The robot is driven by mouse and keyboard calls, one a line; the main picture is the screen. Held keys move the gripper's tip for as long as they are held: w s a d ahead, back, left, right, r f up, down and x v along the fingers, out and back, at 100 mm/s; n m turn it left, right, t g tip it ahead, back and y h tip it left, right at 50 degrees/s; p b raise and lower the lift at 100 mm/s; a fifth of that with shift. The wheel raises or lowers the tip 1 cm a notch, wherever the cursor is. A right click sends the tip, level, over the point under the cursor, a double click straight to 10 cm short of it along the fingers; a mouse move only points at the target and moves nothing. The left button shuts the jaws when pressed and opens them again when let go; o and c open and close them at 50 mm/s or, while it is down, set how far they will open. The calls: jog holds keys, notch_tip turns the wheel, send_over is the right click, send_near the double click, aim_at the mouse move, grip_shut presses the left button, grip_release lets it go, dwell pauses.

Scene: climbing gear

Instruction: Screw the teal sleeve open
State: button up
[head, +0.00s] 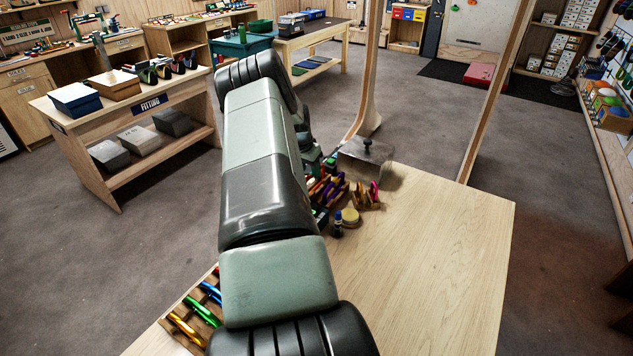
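My arm stretches across the middle of the head view and covers much of the wooden table (440,265). My gripper is hidden behind the arm, so its fingers and anything between them cannot be seen. I cannot make out a teal sleeve. Several small coloured pieces of gear (328,188) stand close together just right of the arm, partly hidden by it. A wooden rack with coloured metal pieces, one of them a green piece (203,311), shows left of the arm at the table's near edge.
A grey metal plate with a dark knob (366,158) is at the table's far edge. A small dark bottle (338,226) stands beside a round yellowish item (350,217). The table's right half is clear. A wooden post (370,80) rises beyond the table.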

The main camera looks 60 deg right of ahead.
jog(key=shift+w+f, duration=0.15)
jog(key=shift+f, duration=0.9)
jog(key=shift+s, duration=0.8)
jog(key=shift+s+d+r, duration=0.1)
jog(key=shift+r, duration=1.35)
